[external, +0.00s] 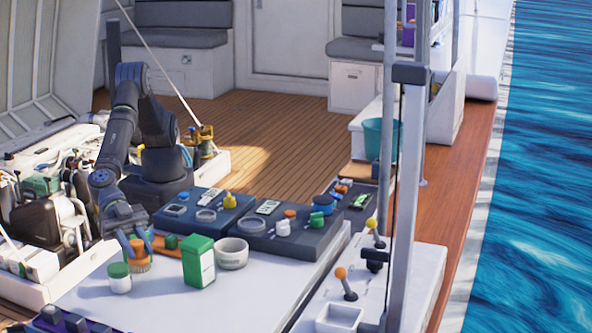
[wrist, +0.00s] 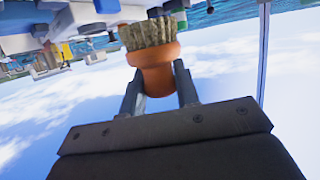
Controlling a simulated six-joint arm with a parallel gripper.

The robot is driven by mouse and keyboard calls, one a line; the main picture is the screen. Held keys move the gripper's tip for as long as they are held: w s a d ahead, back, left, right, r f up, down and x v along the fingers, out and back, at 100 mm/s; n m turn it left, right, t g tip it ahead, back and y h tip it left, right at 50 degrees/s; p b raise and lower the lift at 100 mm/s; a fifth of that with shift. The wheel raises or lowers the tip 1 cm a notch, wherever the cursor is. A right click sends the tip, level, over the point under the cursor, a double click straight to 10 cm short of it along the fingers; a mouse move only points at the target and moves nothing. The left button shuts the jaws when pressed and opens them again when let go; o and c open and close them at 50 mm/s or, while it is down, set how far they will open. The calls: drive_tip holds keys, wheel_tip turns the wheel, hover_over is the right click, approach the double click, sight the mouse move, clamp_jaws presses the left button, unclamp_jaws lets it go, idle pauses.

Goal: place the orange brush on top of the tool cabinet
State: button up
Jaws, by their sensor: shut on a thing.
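My gripper (external: 132,236) reaches down at the left, low over the white worktop. It is shut on the orange brush (external: 138,246). In the wrist view my gripper (wrist: 157,82) has one finger on each side of the brush's orange handle (wrist: 154,68), and the tan bristles (wrist: 150,33) point away from the palm. I cannot tell whether the bristles touch the worktop. Dark blue-grey flat-topped units (external: 262,243) stand right of the brush with small items on them. I cannot tell for sure which surface is the tool cabinet.
A green-lidded white jar (external: 119,278) stands just beside the brush. A green box (external: 198,262) and a white bowl (external: 231,254) stand to its right. Levers (external: 346,284) stand at the right.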

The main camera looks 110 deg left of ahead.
drive_tip(key=shift+w+a+f, duration=0.15)
drive_tip(key=shift+w+f, duration=1.95)
drive_tip(key=shift+f, duration=0.15)
drive_tip(key=shift+w+a+f, duration=0.15)
drive_tip(key=shift+w+f, duration=1.9)
drive_tip(key=shift+f, duration=0.2)
drive_tip(key=shift+f, duration=0.1)
